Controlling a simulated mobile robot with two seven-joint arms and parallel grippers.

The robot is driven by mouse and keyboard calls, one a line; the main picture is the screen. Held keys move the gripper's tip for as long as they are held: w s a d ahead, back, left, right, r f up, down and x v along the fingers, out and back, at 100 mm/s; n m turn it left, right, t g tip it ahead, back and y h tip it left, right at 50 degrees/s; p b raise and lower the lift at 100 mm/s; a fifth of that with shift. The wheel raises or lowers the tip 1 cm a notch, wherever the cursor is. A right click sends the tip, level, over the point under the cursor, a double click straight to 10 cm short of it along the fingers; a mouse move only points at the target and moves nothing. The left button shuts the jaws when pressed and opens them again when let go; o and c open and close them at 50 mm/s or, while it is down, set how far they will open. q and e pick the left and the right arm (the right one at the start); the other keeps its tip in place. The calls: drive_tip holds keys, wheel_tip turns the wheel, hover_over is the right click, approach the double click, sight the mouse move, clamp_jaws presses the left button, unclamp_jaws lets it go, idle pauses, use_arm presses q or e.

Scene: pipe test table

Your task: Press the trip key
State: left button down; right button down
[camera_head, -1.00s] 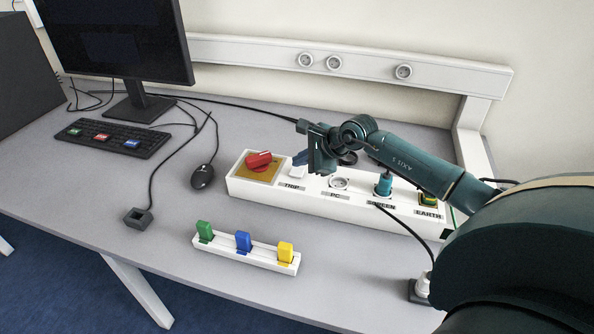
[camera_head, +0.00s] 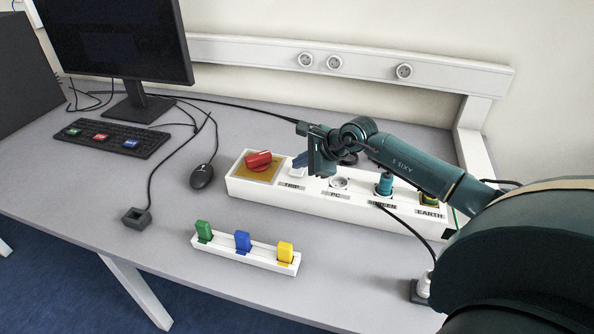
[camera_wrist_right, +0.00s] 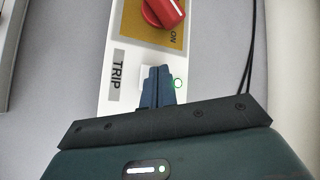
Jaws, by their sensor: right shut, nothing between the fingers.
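The trip key (camera_head: 296,173) is a small white rocker on the white power strip (camera_head: 262,194), above the TRIP label (camera_head: 291,186). It also shows in the right wrist view (camera_wrist_right: 145,76), partly covered by the fingers. My right gripper (camera_head: 299,161) has its blue fingers together with nothing between them. The fingertips are right at the key; in the right wrist view (camera_wrist_right: 158,70) they overlap its edge. I cannot tell whether they touch it or whether it is pushed in. My left gripper is out of view.
A red rotary knob (camera_head: 258,159) on a yellow plate sits left of the key. An empty PC socket (camera_head: 338,183) and a teal plug (camera_head: 384,184) are to the right. A rack (camera_head: 268,256) with green, blue and yellow pieces stands in front. A mouse (camera_head: 202,176) is at left.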

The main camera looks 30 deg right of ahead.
sight(301, 172)
drive_tip(key=shift+f+b, duration=0.45)
idle(0.3)
drive_tip(key=shift+r, duration=0.1)
idle(0.3)
drive_tip(key=shift+r+p, duration=0.45)
drive_tip(key=shift+r, duration=0.3)
drive_tip(key=shift+r, duration=0.1)
drive_tip(key=shift+r+p, duration=1.5)
drive_tip(key=shift+r, duration=0.95)
